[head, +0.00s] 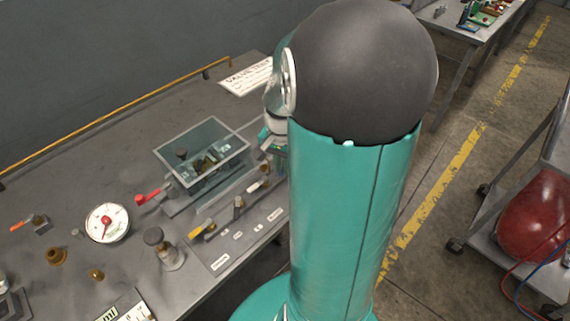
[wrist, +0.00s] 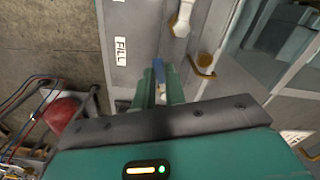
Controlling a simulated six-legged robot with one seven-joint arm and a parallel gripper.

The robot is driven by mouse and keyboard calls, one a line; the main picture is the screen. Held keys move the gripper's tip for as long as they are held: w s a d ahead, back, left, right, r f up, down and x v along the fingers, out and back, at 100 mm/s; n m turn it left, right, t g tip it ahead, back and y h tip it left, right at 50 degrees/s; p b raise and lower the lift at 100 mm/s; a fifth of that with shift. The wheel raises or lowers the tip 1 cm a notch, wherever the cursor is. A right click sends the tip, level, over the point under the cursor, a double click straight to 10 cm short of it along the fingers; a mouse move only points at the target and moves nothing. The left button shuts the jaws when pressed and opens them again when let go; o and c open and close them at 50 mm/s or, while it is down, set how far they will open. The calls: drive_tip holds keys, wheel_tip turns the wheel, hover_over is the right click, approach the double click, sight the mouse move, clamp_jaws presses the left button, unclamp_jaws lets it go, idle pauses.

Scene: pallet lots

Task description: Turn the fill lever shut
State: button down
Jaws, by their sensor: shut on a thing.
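The fill lever (wrist: 158,67) shows in the wrist view as a narrow blue handle beside the white FILL label (wrist: 121,50). My gripper (wrist: 159,85) has its two teal fingers closed around this blue handle. The handle's tip sticks out beyond the fingers; its pivot is hard to make out. In the head view, my arm covers the fill lever, and only a small part of my gripper (head: 271,143) shows at the arm's left edge.
A clear-walled tank (head: 203,158) stands on the grey bench, left of my gripper. Nearby are a red-handled valve (head: 150,195), a dial gauge (head: 107,223) and a yellow-handled lever (head: 204,228). A white-handled lever (wrist: 183,18) is close by in the wrist view.

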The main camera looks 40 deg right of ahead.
drive_tip(key=shift+w+a+m, duration=0.1)
drive_tip(key=shift+w+m, duration=0.3)
drive_tip(key=shift+m, duration=0.65)
drive_tip(key=shift+w+m, duration=0.4)
drive_tip(key=shift+m, duration=0.65)
drive_tip(key=c, duration=1.5)
unclamp_jaws()
drive_tip(key=shift+o, duration=0.2)
drive_tip(key=shift+s, duration=0.1)
